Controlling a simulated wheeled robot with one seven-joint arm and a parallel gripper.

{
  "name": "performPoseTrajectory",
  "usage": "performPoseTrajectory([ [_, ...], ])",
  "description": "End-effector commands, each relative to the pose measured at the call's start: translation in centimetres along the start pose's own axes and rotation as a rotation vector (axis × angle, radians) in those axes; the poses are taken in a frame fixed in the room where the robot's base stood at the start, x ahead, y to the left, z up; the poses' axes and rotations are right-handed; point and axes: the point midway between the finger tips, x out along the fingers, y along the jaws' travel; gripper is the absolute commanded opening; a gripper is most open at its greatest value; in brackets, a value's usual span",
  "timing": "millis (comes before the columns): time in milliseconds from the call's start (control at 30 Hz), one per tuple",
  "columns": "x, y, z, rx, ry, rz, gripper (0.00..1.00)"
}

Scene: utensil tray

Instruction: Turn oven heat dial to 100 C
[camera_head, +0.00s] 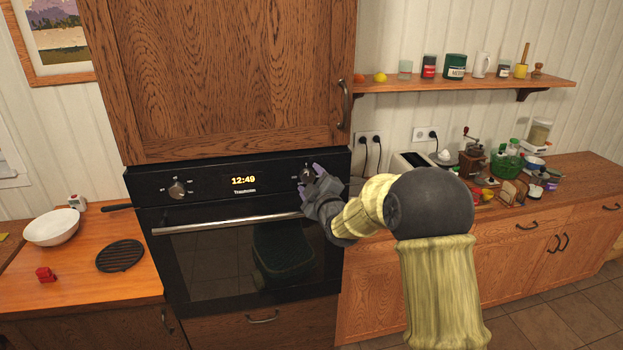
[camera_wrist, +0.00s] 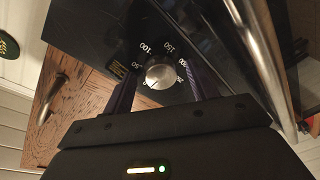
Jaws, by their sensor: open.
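The black oven (camera_head: 215,192) is set in the wooden cabinet, with a control panel along its top. The heat dial (camera_wrist: 160,76) is a round silver knob in the wrist view, with numbers such as 50, 100 and 150 around it. My gripper (camera_wrist: 158,88) is open, with one purple finger on each side of the dial. I cannot tell whether the fingers touch it. In the head view my gripper (camera_head: 309,171) is at the right end of the panel and mostly hides this dial. A second knob (camera_head: 178,189) is at the panel's left end.
The oven handle (camera_head: 225,224) runs below the panel, close to my gripper. A wooden cabinet door (camera_head: 220,80) is above. The right counter is crowded with kitchen items.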

Motion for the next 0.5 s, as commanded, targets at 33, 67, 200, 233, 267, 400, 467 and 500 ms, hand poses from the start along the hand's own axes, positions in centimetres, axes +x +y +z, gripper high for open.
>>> performPoseTrajectory([
  [33,0.03,-0.02,-0.01,0.000,0.000,0.000,0.58],
  [67,0.02,-0.02,-0.01,0.000,0.000,0.000,0.58],
  [200,0.00,-0.03,0.00,0.000,0.000,0.000,0.56],
  [233,0.00,-0.03,0.00,0.000,0.000,0.000,0.50],
  [267,-0.01,-0.03,0.00,0.000,0.000,0.000,0.44],
  [400,-0.02,-0.03,0.01,0.000,0.000,0.000,0.17],
  [467,-0.02,-0.04,0.01,0.000,0.000,0.000,0.14],
  [500,-0.02,-0.04,0.01,0.000,0.000,0.000,0.14],
])
